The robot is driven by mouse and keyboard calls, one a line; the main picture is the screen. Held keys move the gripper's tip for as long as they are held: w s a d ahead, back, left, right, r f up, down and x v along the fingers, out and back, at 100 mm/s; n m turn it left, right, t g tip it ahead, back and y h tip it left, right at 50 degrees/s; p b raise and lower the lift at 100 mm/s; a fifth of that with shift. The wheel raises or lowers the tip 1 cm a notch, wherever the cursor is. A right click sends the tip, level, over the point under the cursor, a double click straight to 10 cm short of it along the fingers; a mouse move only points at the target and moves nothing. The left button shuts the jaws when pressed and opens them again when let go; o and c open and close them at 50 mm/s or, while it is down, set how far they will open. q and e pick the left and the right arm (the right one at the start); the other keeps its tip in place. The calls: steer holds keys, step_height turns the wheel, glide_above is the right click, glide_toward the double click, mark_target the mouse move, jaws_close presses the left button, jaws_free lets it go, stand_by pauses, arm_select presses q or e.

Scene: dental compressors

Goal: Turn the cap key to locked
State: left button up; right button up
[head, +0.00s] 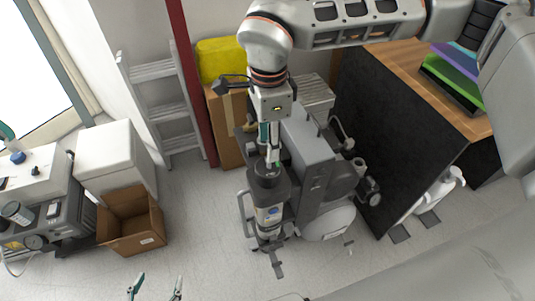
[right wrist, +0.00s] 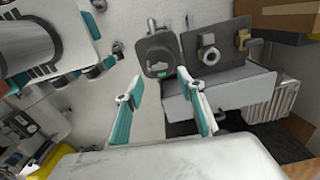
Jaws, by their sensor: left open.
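The grey compressor (head: 310,160) stands on the floor with a dark upright canister (head: 268,212) at its front left. My right gripper (head: 271,158) points down just above the cap; contact cannot be told. In the right wrist view its teal fingers (right wrist: 164,88) are apart with nothing between them. My left gripper (head: 156,284) is open and empty at the bottom edge.
A black panel with a wooden top (head: 410,130) stands right of the compressor. An open cardboard box (head: 133,222) sits on the floor at left, beside a white box (head: 115,157). A ladder (head: 160,95) leans behind. The floor between box and compressor is clear.

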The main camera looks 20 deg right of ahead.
steer(key=shift+f, duration=2.75)
jaws_close()
